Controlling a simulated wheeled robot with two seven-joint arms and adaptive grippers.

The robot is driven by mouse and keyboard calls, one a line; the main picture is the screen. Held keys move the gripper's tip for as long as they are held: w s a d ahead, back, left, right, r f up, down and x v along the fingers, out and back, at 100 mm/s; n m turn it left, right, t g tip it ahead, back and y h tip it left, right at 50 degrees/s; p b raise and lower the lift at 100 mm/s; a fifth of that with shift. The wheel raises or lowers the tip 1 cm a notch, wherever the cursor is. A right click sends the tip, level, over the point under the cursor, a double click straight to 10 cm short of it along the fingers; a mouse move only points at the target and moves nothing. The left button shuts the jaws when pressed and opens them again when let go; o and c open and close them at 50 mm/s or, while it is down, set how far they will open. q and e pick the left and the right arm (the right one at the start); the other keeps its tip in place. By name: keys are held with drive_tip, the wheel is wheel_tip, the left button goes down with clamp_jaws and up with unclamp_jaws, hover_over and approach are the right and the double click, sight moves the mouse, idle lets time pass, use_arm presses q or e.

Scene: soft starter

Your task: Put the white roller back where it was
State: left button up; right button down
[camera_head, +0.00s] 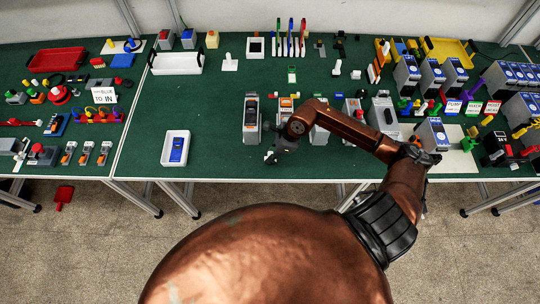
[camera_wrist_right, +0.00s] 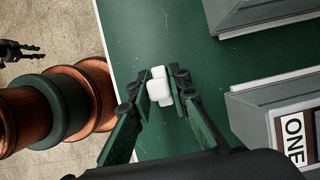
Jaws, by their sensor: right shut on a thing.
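The white roller (camera_wrist_right: 159,92) shows in the right wrist view between the fingertips of my right gripper (camera_wrist_right: 161,84). The gripper is shut on it, over the green table top close to the front edge. My left gripper is not seen in the head view.
Grey devices, one labelled ONE (camera_wrist_right: 293,140), stand to the right in the wrist view. A white tray with a blue item (camera_head: 175,148) lies left of my right gripper. Small white pieces (camera_head: 337,67) stand farther back. Bare green table (camera_head: 225,160) lies between the tray and gripper.

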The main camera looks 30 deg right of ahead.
drive_tip(key=shift+f, duration=0.25)
drive_tip(key=shift+f, duration=0.1)
drive_tip(key=c, duration=1.8)
unclamp_jaws()
drive_tip(key=shift+d+r, duration=0.2)
drive_tip(key=shift+r, duration=0.3)
drive_tip(key=v, duration=1.1)
drive_tip(key=shift+s+b, duration=0.2)
drive_tip(key=shift+b, duration=0.15)
drive_tip(key=shift+a, duration=0.1)
